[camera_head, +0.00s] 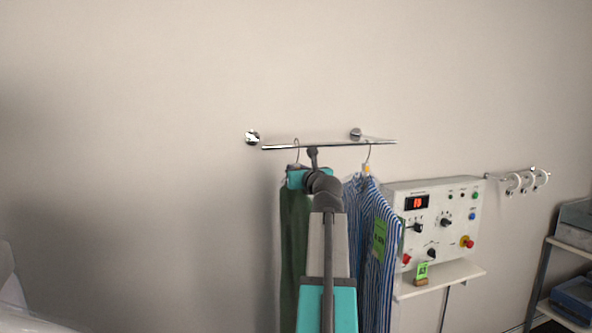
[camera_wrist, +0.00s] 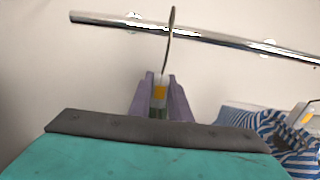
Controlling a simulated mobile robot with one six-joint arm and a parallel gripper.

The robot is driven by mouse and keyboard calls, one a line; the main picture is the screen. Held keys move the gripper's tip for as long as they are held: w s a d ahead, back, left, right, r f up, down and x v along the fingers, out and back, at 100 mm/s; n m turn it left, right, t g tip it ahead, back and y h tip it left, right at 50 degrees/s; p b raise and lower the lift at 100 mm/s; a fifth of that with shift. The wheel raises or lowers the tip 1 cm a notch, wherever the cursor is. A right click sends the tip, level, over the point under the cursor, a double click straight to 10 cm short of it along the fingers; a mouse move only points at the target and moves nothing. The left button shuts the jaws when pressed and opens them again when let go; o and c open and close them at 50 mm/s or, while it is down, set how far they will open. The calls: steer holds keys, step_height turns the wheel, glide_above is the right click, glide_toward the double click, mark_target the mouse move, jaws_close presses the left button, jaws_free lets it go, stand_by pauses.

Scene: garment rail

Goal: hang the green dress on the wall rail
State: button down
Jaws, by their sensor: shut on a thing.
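The green dress (camera_head: 290,235) hangs at the left of my arm in the head view, partly hidden behind it. Its hanger hook (camera_head: 297,148) rises to the wall rail (camera_head: 330,145). In the wrist view, my gripper (camera_wrist: 160,98) has its purple fingers closed on the hanger neck, with an orange piece (camera_wrist: 160,87) between them. The thin hook (camera_wrist: 170,40) crosses the rail (camera_wrist: 215,42) there, its top above the bar. I cannot tell whether the rail bears its weight. The dress is mostly hidden in the wrist view.
A blue-and-white striped shirt (camera_head: 371,240) hangs on the rail to the right, close to my arm. Further right are a control panel (camera_head: 439,222), a small shelf (camera_head: 450,278) and a short rail with white rings (camera_head: 528,182). The wall left of the dress is clear.

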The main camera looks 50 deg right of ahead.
steer(key=shift+f, duration=0.45)
stand_by(0.3)
steer(key=c, duration=1.6)
jaws_free()
steer(key=shift+o, duration=0.2)
steer(key=shift+f, duration=0.1)
steer(key=shift+s, duration=0.1)
steer(key=b+v, duration=0.5)
steer(key=v, duration=0.8)
steer(key=shift+s+a, duration=0.25)
steer(key=shift+a, duration=0.05)
